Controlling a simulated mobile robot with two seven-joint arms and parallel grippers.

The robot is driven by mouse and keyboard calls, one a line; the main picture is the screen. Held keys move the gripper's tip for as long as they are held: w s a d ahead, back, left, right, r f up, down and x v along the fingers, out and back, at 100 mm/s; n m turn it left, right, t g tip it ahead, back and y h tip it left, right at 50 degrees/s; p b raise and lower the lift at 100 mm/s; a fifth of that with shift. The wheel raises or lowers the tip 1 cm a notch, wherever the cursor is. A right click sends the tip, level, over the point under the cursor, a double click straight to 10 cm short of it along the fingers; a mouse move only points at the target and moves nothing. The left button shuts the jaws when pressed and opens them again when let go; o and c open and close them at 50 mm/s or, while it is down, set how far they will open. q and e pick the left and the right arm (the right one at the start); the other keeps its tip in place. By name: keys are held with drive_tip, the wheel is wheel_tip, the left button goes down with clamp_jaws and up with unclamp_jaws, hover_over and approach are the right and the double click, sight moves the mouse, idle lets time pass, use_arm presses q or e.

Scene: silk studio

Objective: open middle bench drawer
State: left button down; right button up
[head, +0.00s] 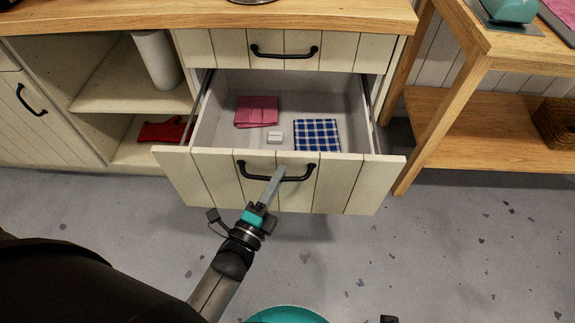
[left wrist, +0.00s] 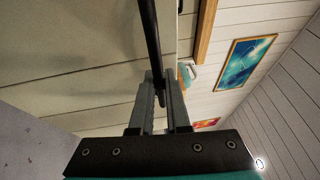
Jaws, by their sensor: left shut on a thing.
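The middle bench drawer (head: 190,178) is pulled far out below the closed top drawer (head: 225,48). Its front is cream planks with a black bar handle (head: 250,176). My left gripper (head: 277,176) is shut on this handle near its middle. In the left wrist view the handle (left wrist: 151,35) runs between the two fingers of my left gripper (left wrist: 159,98). Inside the drawer lie a folded pink cloth (head: 256,111), a small white block (head: 275,137) and a blue checked cloth (head: 317,134). My right gripper is not in view.
A wooden side table (head: 470,70) with a lower shelf stands close to the right of the open drawer. Open shelves at left hold a white roll (head: 158,60) and a red cloth (head: 161,129). The grey floor (head: 420,250) in front is clear.

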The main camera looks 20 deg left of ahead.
use_arm(q)
drive_tip(key=s+d+p, duration=0.1)
drive_tip(key=s+d, duration=0.1)
drive_tip(key=s, duration=0.5)
drive_tip(key=shift+s+d, duration=0.15)
drive_tip(key=shift+s, duration=0.25)
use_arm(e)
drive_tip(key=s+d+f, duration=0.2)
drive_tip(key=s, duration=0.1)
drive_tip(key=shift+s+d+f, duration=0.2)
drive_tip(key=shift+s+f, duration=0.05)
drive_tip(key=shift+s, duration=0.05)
use_arm(q)
drive_tip(key=c, duration=0.9)
unclamp_jaws()
drive_tip(key=shift+s, duration=0.1)
drive_tip(key=s, duration=0.5)
drive_tip(key=s+a+f+p, duration=0.1)
drive_tip(key=s, duration=0.9)
drive_tip(key=shift+a+f, duration=0.25)
drive_tip(key=shift+a, duration=0.15)
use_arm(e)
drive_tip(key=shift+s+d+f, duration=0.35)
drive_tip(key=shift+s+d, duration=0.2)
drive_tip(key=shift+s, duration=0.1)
use_arm(q)
drive_tip(key=shift+w, duration=0.1)
